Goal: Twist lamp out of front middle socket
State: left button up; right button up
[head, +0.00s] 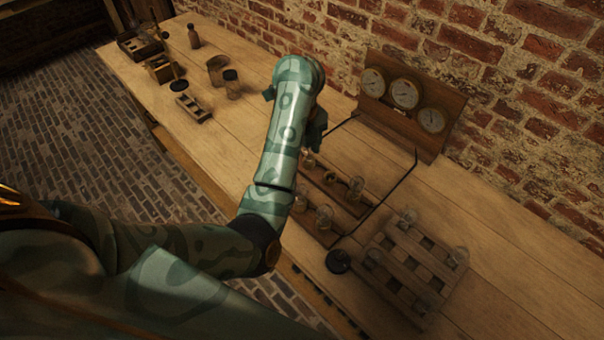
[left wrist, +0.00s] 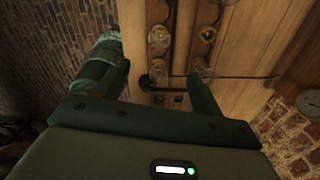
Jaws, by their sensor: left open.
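Two dark wooden socket strips lie side by side on the bench, the front one (head: 310,222) and the back one (head: 343,194). A clear glass lamp (head: 323,217) stands upright on the front strip, with another glass lamp (head: 300,203) to its left, close to my arm. In the left wrist view, lamps (left wrist: 159,38) show in two rows, beyond and between my fingers. My left gripper (head: 315,138) is mostly hidden behind its own forearm in the head view. The left wrist view shows its fingers (left wrist: 160,82) wide apart with nothing clamped. Which socket is the front middle one is unclear.
A slotted wooden crate (head: 419,263) holding a few glass lamps stands right of the strips. A black round knob (head: 338,261) lies near the front edge. A gauge panel (head: 408,103) stands by the brick wall. Jars and small wooden racks (head: 194,107) occupy the far left.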

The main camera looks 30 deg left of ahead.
aim_at(300, 185)
pick_arm(q)
notch_tip(300, 185, down, 13)
jog(key=b, duration=0.8)
jog(key=shift+f, duration=0.1)
jog(key=shift+f+b, duration=0.4)
jog(key=shift+f, duration=0.05)
